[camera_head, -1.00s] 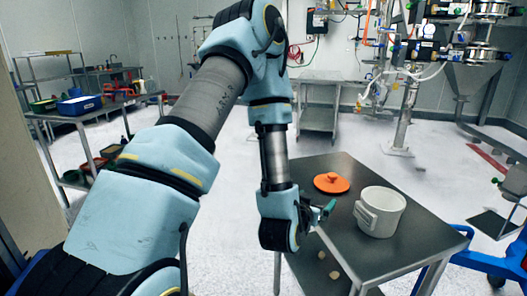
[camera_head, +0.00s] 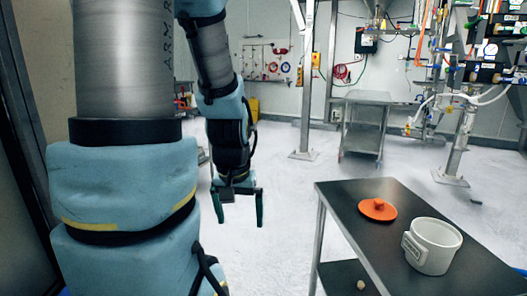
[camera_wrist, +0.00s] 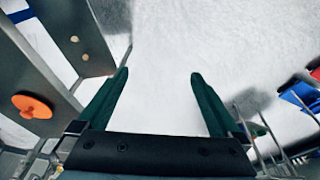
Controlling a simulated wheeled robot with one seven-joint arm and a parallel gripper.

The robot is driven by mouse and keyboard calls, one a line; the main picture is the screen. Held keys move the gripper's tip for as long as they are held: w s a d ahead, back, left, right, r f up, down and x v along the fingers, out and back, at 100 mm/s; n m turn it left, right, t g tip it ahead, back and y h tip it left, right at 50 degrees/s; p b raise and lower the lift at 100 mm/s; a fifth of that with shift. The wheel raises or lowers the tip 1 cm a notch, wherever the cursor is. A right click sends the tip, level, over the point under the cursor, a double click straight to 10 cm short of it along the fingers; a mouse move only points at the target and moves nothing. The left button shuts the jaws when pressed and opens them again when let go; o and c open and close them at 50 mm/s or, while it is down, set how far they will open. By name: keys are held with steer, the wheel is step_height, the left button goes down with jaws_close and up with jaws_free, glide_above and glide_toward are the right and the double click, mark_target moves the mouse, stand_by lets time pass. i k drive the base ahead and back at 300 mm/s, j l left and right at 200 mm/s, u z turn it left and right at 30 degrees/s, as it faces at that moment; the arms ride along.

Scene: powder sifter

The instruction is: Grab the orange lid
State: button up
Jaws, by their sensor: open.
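The orange lid (camera_head: 378,208) is a flat disc with a knob on top. It lies on the dark table (camera_head: 345,196), near its far left part. It also shows at the left of the wrist view (camera_wrist: 31,106). My gripper (camera_head: 239,220) points down, left of the table and apart from it, over the floor. In the wrist view its two green fingers (camera_wrist: 158,75) are spread with nothing but floor between them. My gripper is open and empty.
A white pot with a handle (camera_head: 437,246) stands on the same table, to the right of and nearer than the lid. A metal cart (camera_head: 360,132) stands at the back. Floor (camera_head: 275,190) between my gripper and the table is clear.

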mark_target(377, 209)
steer(key=u, duration=0.55)
steer(key=k+l+u, duration=0.2)
steer(key=l+u, duration=0.25)
steer(key=k+l+u, duration=0.25)
steer(key=u, duration=0.25)
steer(key=k+l+u, duration=0.2)
steer(key=k+l, duration=0.6)
steer(key=k, duration=0.1)
